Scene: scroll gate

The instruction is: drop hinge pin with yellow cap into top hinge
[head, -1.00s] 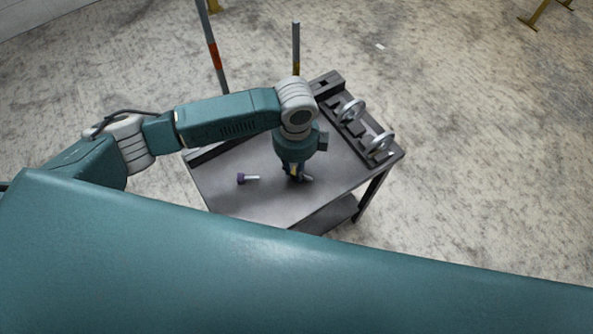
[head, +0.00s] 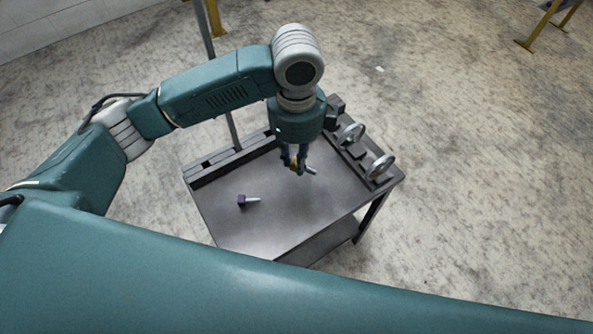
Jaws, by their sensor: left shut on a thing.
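My left gripper (head: 298,170) is shut on the pin with the yellow cap (head: 293,162). A bit of yellow shows between the fingers. A pale shaft (head: 311,170) sticks out beside them, pointing right. The gripper appears to be above the dark table (head: 270,222), with the fingers hiding most of the pin. Another pin, with a purple cap (head: 241,200), lies on the table to the left. I cannot identify the top hinge in this view. My right gripper is not in view.
Two upright metal rings (head: 380,166) stand in a dark holder along the table's right side. A dark slotted rail (head: 215,165) runs along the back left edge. A grey post (head: 233,130) rises behind it. The table's front middle is clear.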

